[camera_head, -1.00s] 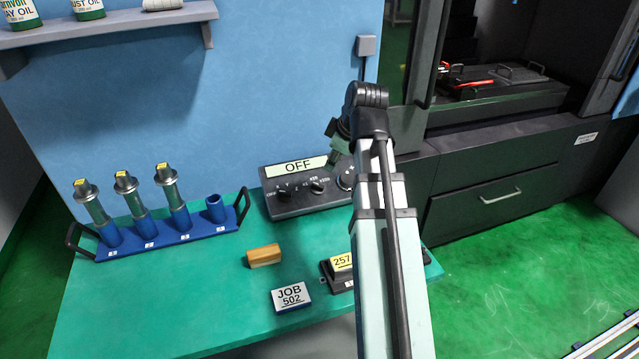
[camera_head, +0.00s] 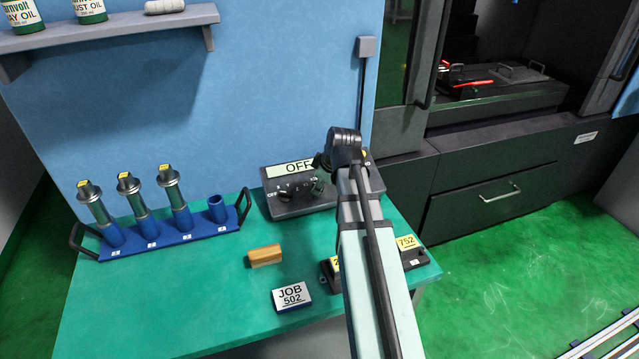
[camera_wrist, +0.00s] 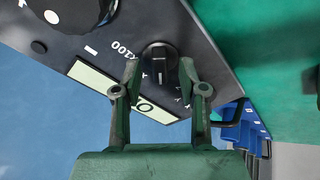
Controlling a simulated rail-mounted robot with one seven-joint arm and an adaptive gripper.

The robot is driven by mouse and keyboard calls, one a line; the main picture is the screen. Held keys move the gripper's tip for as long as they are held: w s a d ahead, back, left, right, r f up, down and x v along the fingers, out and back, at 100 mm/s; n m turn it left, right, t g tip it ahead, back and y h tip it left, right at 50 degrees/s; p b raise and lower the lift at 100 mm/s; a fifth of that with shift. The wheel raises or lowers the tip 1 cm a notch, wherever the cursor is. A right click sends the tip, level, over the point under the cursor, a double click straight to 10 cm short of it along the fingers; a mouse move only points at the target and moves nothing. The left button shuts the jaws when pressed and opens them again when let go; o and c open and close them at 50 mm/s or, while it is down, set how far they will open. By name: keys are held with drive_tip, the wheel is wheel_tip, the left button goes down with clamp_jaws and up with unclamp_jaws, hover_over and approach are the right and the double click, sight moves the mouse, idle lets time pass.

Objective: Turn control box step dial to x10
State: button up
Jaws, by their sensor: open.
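My gripper (camera_head: 319,180) is at the middle of the box. In the wrist view my gripper (camera_wrist: 163,82) is open, its two fingers on either side of a black dial (camera_wrist: 158,58) beside an X100 mark. I cannot tell whether the fingers touch it. The display (camera_wrist: 95,82) shows partly behind the fingers. The dial's exact setting is unclear.
A blue rack (camera_head: 180,236) with several electrode holders stands at the left of the bench. The machine (camera_head: 480,200) is at the right.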

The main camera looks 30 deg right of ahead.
drive_tip(key=shift+w+f, duration=0.2)
drive_tip(key=shift+f, duration=0.2)
clamp_jaws()
drive_tip(key=shift+m, duration=0.3)
drive_tip(key=m, duration=0.4)
drive_tip(key=shift+m+h+p, duration=0.3)
drive_tip(key=shift+p, duration=0.1)
drive_tip(key=m, duration=0.4)
drive_tip(key=shift+m+h+p, duration=0.3)
drive_tip(key=shift+m+p, duration=0.1)
